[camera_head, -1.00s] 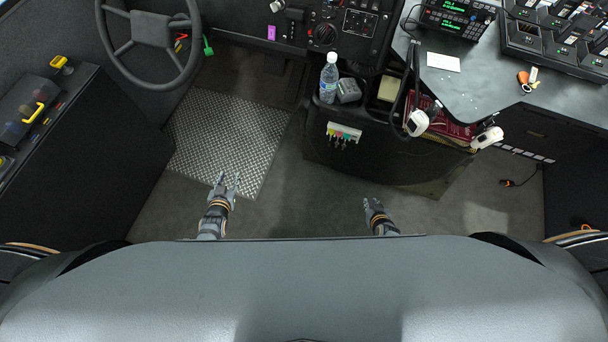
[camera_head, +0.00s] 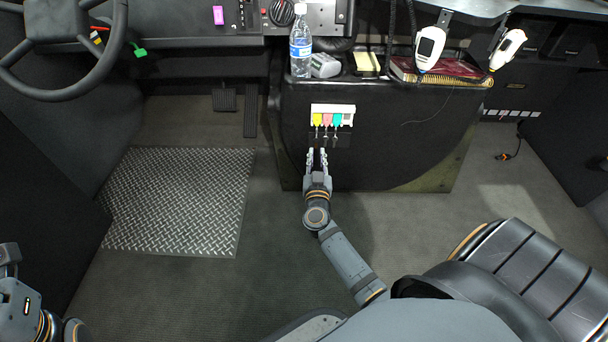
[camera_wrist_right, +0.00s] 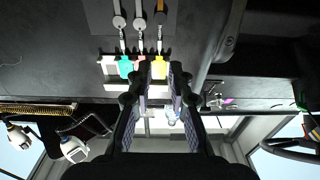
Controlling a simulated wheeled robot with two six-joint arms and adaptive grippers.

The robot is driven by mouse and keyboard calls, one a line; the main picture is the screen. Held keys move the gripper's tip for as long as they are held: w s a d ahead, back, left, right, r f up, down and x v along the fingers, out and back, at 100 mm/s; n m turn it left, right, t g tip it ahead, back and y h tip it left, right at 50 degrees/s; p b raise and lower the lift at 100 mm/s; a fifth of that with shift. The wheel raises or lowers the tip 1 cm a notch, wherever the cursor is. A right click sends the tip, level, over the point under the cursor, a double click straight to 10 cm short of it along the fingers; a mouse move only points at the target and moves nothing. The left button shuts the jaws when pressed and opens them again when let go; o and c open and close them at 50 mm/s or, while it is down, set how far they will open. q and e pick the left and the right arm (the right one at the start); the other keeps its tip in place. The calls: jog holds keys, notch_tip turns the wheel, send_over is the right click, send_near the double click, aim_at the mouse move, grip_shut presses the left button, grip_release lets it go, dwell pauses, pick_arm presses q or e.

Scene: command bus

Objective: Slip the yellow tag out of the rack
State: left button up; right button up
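A white rack (camera_head: 347,111) is on the dark front face of the console in the head view. The yellow tag (camera_head: 318,119) sits in its left part, beside a pink tag (camera_head: 327,119) and a teal tag (camera_head: 337,119), with keys hanging below. My right gripper (camera_head: 317,153) is just below and in front of the yellow tag, open and empty. In the wrist view, which is upside down, the yellow tag (camera_wrist_right: 158,68) appears between the open fingertips (camera_wrist_right: 159,75); contact cannot be told. My left gripper (camera_head: 10,262) is cut off at the left edge.
White handsets (camera_head: 430,46) hang at right. A steering wheel (camera_head: 75,40) is upper left. The floor below is clear.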

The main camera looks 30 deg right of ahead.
aim_at(317, 131)
jog(key=b+x, duration=0.1)
jog(key=x, duration=0.5)
jog(key=shift+w+d+r, duration=0.15)
jog(key=shift+w+r, duration=0.05)
jog(key=shift+w, duration=0.1)
jog(key=shift+x, duration=1.2)
jog(key=shift+f, duration=0.15)
jog(key=shift+c, duration=0.2)
grip_shut()
